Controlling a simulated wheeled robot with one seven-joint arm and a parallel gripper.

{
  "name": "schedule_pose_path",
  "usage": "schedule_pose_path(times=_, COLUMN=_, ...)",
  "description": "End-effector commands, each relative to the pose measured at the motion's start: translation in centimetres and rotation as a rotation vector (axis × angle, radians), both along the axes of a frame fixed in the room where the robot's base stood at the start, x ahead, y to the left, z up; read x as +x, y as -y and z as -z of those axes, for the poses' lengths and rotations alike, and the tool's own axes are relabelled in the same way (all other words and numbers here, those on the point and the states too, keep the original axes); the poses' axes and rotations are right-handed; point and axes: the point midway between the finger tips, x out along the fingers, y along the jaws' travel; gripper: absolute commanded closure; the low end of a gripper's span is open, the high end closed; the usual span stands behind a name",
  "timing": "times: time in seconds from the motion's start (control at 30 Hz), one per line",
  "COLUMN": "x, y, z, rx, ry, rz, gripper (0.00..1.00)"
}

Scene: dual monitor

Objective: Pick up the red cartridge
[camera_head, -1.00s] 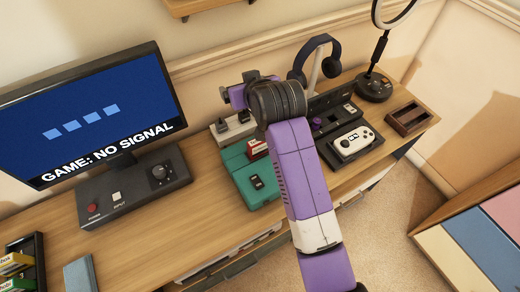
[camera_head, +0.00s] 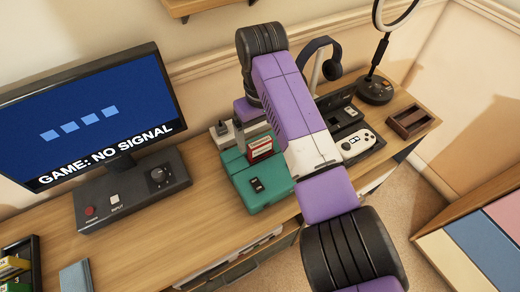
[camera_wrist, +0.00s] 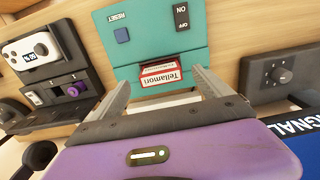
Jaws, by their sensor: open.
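The red cartridge (camera_head: 260,147) with a cream label stands in the top of the teal console (camera_head: 266,196) on the desk. In the wrist view the cartridge (camera_wrist: 161,77) shows its "Tellamon" label upside down, in a slot of the teal console (camera_wrist: 150,48). My gripper (camera_wrist: 162,82) is open, with one finger on each side of the cartridge in that view. I see no clear contact, and the depth between fingertips and cartridge is hard to tell. In the head view my arm hides part of the gripper and the area behind the console.
A monitor on a dark control base (camera_head: 134,190) stands left of the console. A dark tray with a white controller (camera_head: 357,144), headphones (camera_head: 322,60) on a stand and a ring-light base (camera_head: 375,88) stand to the right. A wooden tray (camera_head: 409,121) sits at the desk's right end.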

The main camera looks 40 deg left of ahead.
Motion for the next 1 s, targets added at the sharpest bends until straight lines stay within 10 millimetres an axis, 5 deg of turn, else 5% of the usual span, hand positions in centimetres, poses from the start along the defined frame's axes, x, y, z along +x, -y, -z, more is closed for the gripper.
schedule_pose_path(times=0.4, x=0.1, y=-0.3, z=5.1, rx=0.001, ry=0.001, rz=0.001, gripper=0.11)
schedule_pose_path(times=0.7, x=0.1, y=-0.4, z=5.6, rx=0.001, ry=0.002, rz=0.0, gripper=0.11)
schedule_pose_path(times=1.0, x=0.1, y=-0.4, z=5.6, rx=0.001, ry=0.002, rz=0.0, gripper=0.68)
